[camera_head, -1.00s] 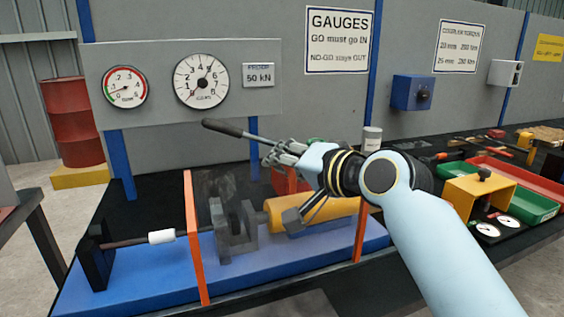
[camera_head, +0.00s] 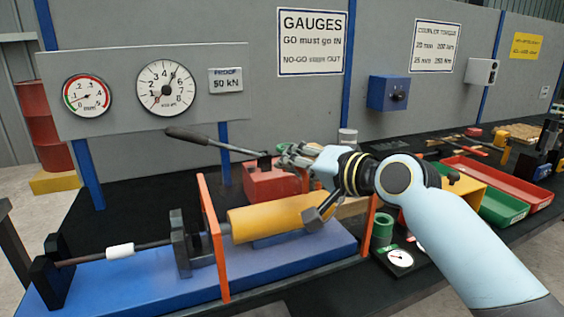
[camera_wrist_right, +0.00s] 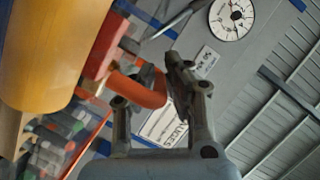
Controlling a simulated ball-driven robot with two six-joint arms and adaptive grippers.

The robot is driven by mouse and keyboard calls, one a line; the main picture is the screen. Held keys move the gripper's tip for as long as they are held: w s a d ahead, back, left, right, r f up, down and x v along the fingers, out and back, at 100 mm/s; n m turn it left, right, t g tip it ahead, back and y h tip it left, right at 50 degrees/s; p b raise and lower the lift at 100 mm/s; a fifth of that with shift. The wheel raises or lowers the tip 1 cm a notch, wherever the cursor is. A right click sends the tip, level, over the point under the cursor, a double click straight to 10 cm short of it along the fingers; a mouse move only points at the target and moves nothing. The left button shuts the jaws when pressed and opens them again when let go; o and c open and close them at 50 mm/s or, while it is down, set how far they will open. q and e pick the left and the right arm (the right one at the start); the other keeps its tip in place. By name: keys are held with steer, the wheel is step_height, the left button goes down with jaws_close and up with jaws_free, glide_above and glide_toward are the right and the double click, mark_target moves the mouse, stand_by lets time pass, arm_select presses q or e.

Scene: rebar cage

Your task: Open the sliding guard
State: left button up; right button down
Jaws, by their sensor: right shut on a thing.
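The left post is right of the grey clamp block (camera_head: 191,245), so the block and thin rod are outside the frame. The yellow cylinder (camera_head: 275,217) lies mostly between the posts. My left gripper is not in view.
A red pump block (camera_head: 272,180) with a long dark lever (camera_head: 210,140) stands behind the cylinder, close to my right gripper. A green ring (camera_head: 382,228) and dial gauge (camera_head: 399,258) lie right of the bed. Green and red trays (camera_head: 500,208) are farther right.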

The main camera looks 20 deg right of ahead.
steer(key=c, duration=1.6)
jaws_free()
steer(key=shift+c, duration=0.2)
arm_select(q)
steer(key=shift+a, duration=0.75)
arm_select(e)
steer(key=shift+s, duration=0.1)
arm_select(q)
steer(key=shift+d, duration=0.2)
arm_select(e)
steer(key=v, duration=1.1)
steer(key=shift+s, duration=0.35)
steer(key=shift+d, duration=0.1)
